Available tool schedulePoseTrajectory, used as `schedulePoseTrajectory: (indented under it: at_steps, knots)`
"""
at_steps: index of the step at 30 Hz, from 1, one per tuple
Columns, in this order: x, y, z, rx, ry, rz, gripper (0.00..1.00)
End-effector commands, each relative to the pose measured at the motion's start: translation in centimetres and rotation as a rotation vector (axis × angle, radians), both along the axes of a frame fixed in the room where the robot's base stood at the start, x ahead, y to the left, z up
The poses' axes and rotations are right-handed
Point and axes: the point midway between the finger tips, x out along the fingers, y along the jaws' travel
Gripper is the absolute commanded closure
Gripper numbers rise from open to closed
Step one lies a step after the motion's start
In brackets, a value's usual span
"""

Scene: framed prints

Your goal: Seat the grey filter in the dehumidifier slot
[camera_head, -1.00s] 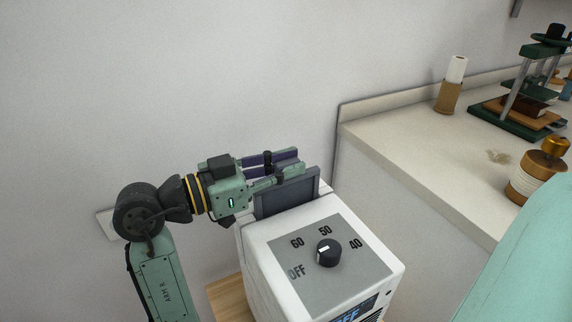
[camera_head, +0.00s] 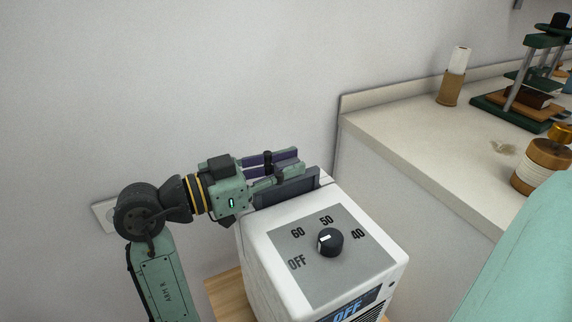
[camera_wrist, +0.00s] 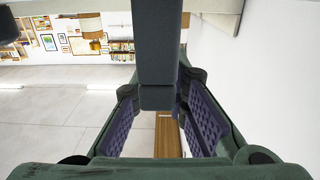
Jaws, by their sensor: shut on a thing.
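The grey filter (camera_head: 288,190) is a dark framed panel standing at the back of the white dehumidifier's top, with only its upper part showing above the casing. The white dehumidifier (camera_head: 258,245) has a dial on top and a display reading OFF. The slot and the filter's lower part are hidden behind the front casing edge.
A pale counter (camera_head: 410,140) stands at the right, with a paper-roll holder (camera_head: 451,85), a green press (camera_head: 530,85) and a wooden jar (camera_head: 540,168). The wall is close behind the dehumidifier. A wooden surface (camera_head: 228,295) shows beneath it.

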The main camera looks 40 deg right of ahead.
Motion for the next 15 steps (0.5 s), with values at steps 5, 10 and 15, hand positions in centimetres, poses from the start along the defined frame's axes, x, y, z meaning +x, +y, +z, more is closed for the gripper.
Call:
schedulePoseTrajectory:
  at_steps: [5, 10, 15]
  knots:
    - [0.0, 0.0, -0.6, 0.0, 0.0, 0.0, 1.0]
    - [0.0, 0.0, -1.0, 0.0, 0.0, 0.0, 1.0]
    - [0.0, 0.0, -1.4, 0.0, 0.0, 0.0, 1.0]
